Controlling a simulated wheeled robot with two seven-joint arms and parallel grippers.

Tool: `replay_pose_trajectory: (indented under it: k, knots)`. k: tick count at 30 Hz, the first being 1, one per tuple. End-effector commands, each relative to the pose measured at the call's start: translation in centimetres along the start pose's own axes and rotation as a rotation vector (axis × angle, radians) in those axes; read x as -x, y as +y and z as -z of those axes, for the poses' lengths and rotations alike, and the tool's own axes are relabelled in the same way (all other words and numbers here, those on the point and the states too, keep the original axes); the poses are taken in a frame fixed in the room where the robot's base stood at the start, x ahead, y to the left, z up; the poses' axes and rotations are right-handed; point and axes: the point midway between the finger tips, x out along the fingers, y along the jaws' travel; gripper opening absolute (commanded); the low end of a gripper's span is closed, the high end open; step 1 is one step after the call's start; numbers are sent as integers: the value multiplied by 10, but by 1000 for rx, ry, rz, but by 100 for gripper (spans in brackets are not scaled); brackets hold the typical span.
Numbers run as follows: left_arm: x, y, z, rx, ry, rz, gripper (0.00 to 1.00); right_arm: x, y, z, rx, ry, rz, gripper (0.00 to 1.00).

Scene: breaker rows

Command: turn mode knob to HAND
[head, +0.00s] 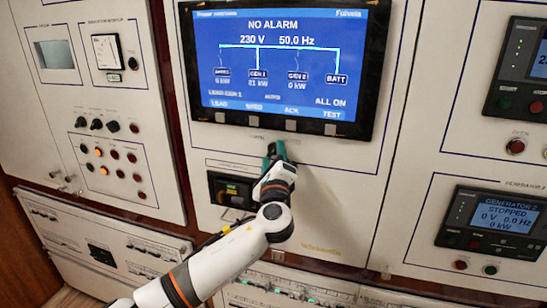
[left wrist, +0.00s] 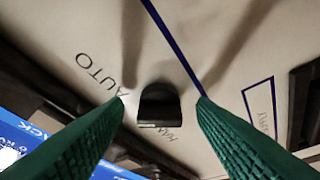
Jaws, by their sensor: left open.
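The mode knob (left wrist: 160,104) is a small black knob on the pale panel in the left wrist view. The word AUTO (left wrist: 101,74) is printed to its upper left, and a partly hidden label (left wrist: 170,133) beside its lower edge. I cannot make out which way the knob points. My left gripper (left wrist: 161,99) is open, its green fingertips on either side of the knob with gaps showing. In the head view the left gripper (head: 276,152) is at the panel just below the large screen and hides the knob. My right gripper is not in view.
The large screen (head: 280,60) above reads NO ALARM. A dark recessed unit (head: 231,190) sits just left of my left wrist. A panel with knobs and lamps (head: 105,150) is at left, and a GENERATOR 2 display (head: 500,215) at right. Bare panel lies right of the gripper.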

Motion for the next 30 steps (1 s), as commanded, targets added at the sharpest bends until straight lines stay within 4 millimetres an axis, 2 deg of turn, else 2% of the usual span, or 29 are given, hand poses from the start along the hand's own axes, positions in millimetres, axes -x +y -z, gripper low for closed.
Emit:
replay_pose_trajectory:
  k: [2,9,10,20,30]
  knots:
    - [0,0,0,0,0,0,50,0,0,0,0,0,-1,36]
    - [0,0,0,0,0,0,11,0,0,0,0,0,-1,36]
    - [0,0,0,0,0,0,7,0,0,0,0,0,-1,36]
    - [1,0,-1,49,-1,21,7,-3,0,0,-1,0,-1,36]
    - [1,2,-1,273,-1,114,7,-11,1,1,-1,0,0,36]
